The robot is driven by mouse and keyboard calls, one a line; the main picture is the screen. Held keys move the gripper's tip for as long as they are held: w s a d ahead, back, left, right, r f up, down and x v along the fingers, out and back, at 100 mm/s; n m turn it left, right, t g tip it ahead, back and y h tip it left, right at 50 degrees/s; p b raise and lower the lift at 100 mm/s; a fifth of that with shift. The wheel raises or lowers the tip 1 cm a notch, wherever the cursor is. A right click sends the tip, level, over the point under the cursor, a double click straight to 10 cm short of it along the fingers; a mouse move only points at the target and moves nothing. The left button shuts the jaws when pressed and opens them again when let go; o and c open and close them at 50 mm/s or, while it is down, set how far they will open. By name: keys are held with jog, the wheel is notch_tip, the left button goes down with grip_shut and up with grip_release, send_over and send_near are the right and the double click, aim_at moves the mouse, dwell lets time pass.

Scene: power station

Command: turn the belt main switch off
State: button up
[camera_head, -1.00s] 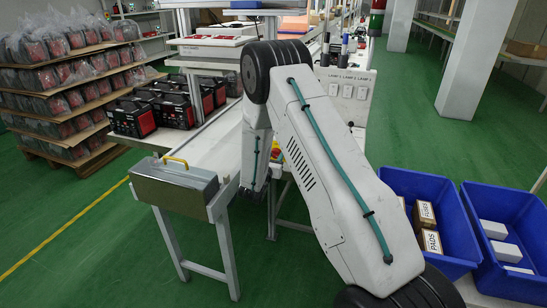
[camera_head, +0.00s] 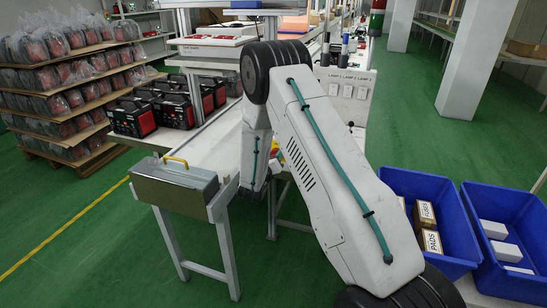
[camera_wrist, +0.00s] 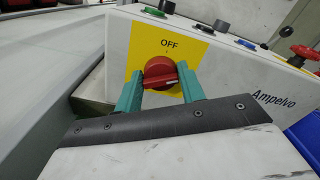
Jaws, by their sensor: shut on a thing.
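The belt main switch is a red rotary knob (camera_wrist: 160,73) on a yellow plate (camera_wrist: 178,48) in the wrist view. The plate reads OFF above the knob, with a small tick under the word. The knob's handle lies nearly level, and its white mark is at the right, away from the OFF tick. My gripper (camera_wrist: 160,86) has its two green fingers on either side of the knob and is shut on it. In the head view my arm covers most of the switch, and my gripper's tips are hard to make out.
The white control box (camera_wrist: 118,50) has several buttons on top and a red handwheel (camera_wrist: 304,51) at the right. A grey case with a yellow handle (camera_head: 175,187) stands on the bench's near end. Blue bins (camera_head: 425,220) are at the right.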

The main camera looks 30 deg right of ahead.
jog(key=n, duration=1.2)
jog(key=shift+a+f, duration=0.1)
jog(key=shift+f, duration=0.15)
dwell(0.5)
jog(key=o, duration=1)
jog(key=shift+c, duration=0.2)
jog(key=v, duration=0.7)
jog(key=shift+s+a, duration=0.25)
jog(key=shift+a, duration=0.1)
